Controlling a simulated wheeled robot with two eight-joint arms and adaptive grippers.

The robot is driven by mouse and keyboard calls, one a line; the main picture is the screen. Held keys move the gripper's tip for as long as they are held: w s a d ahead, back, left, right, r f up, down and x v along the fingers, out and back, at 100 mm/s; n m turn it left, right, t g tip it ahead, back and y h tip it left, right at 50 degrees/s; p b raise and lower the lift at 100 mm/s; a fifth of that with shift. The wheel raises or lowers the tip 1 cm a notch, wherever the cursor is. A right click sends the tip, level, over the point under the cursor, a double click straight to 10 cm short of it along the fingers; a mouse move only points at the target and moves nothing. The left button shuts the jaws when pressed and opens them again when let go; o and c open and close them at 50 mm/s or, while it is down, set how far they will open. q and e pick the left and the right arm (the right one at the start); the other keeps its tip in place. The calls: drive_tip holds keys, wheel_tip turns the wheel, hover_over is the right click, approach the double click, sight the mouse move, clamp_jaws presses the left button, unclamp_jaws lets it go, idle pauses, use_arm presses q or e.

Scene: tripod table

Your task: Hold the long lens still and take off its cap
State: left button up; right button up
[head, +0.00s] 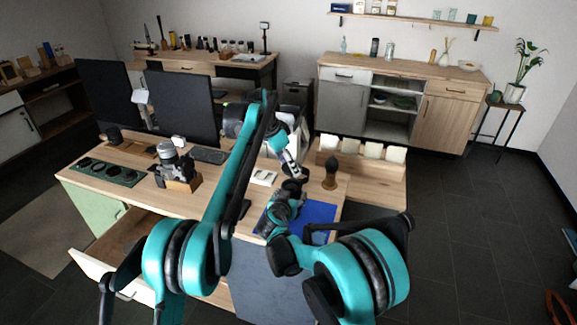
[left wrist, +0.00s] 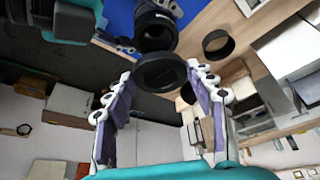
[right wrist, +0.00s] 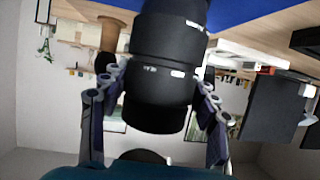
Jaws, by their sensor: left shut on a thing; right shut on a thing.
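The long lens is a thick black barrel (right wrist: 160,60) with small white markings in the right wrist view. My right gripper (right wrist: 158,98) is shut on the barrel, one finger on each side. In the left wrist view the lens (left wrist: 155,28) is beyond the left fingers. The cap (left wrist: 160,73) is a flat black disc between the tips of my left gripper (left wrist: 158,80), which is shut on it. In the head view the right gripper (head: 284,208) is over the blue mat (head: 318,212), and the lens is mostly hidden.
A camera (head: 172,160) on a wooden stand and a tray with round holes (head: 105,172) are on the desk's left part. A brown wooden-handled item (head: 331,173) stands right of the grippers. A dark ring (left wrist: 218,44) is on the wood. A drawer (head: 122,245) is open at front left.

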drive_tip(key=o, duration=1.8)
